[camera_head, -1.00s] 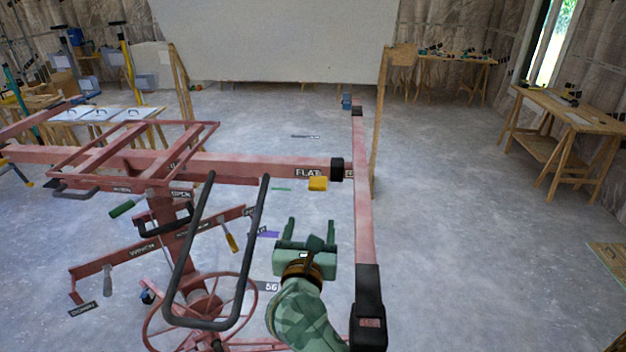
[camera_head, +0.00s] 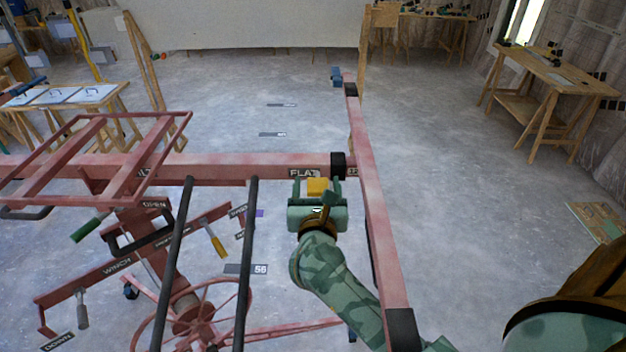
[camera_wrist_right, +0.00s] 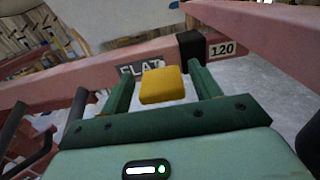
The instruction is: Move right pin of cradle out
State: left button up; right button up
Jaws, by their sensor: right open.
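My right gripper (camera_head: 317,188) is open, with one green finger to each side of the yellow pin. In the right wrist view the fingers (camera_wrist_right: 160,88) stand apart from the pin, with gaps on both sides. My left gripper does not show.
A black collar (camera_head: 338,164) joins the beam to a long red side bar (camera_head: 372,210) close to the right of my gripper. A black bar handle (camera_head: 250,240) stands to the left. Wooden workbenches (camera_head: 548,88) stand far right on open concrete floor.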

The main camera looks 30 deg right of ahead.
aim_at(317, 195)
jog(key=shift+s, duration=0.15)
grip_shut()
jog(key=shift+s+a, duration=0.25)
jog(key=shift+s, duration=0.1)
jog(key=v, duration=0.2)
jog(key=shift+s+a, duration=0.15)
jog(key=shift+s, duration=0.1)
grip_release()
